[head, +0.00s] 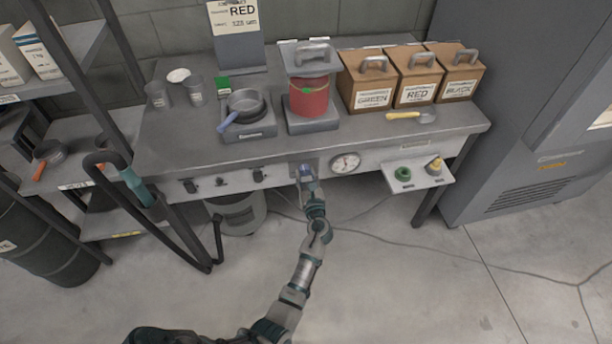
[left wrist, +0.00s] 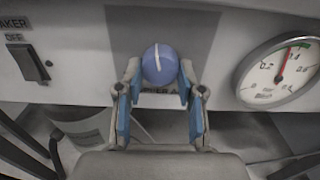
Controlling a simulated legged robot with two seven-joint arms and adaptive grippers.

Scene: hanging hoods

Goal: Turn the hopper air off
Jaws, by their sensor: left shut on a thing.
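A round blue knob (left wrist: 160,64) with a white pointer line sits on a grey plate on the bench's front panel. My left gripper (left wrist: 158,92) is shut on the knob, a blue-padded finger at each side. In the head view my left gripper (head: 305,178) reaches up to the panel, below the red hopper (head: 309,97). A round gauge (left wrist: 281,72) with a red needle is right of the knob; it also shows in the head view (head: 345,163). My right gripper is not in view.
Black switches line the panel on the left, one a rocker (left wrist: 30,64) by an OFF label. A small shelf (head: 418,181) juts out at the right. A pan (head: 246,104) and several labelled boxes stand on the bench (head: 180,133). Cables cross the floor.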

